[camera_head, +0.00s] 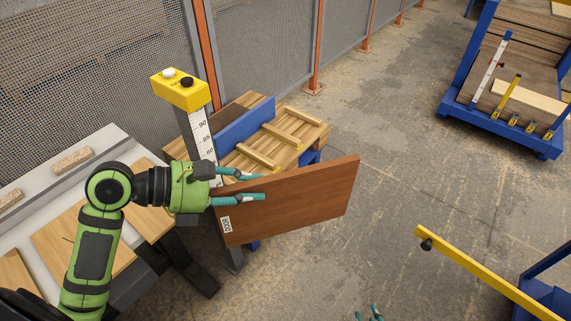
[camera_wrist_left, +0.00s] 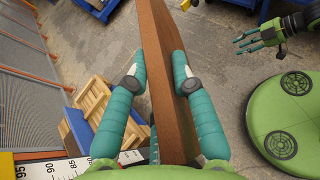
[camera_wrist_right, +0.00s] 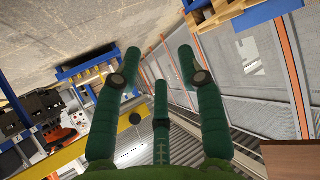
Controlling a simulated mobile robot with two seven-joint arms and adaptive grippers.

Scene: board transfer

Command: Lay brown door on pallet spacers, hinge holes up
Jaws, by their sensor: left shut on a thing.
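The brown door (camera_head: 300,200) is held on edge, its broad face towards the head camera, with a white label near its left end. My left gripper (camera_head: 258,186) is shut on its left part; the left wrist view shows a finger on either side of the door (camera_wrist_left: 172,95). Hinge holes cannot be made out. Behind the door stands the pallet (camera_head: 240,107) with light wooden spacers (camera_head: 298,132) across it; the door hides its near part. My right gripper (camera_wrist_right: 158,75) is open and empty; only its fingertips show at the head view's bottom edge (camera_head: 370,314).
A yellow-topped measuring post (camera_head: 180,90) stands close left of the door. A blue panel (camera_head: 240,122) rises along the pallet. A workbench (camera_head: 60,155) is at the left, a blue rack (camera_head: 500,120) at the upper right, a yellow bar (camera_head: 485,270) at the lower right. Floor right of the door is clear.

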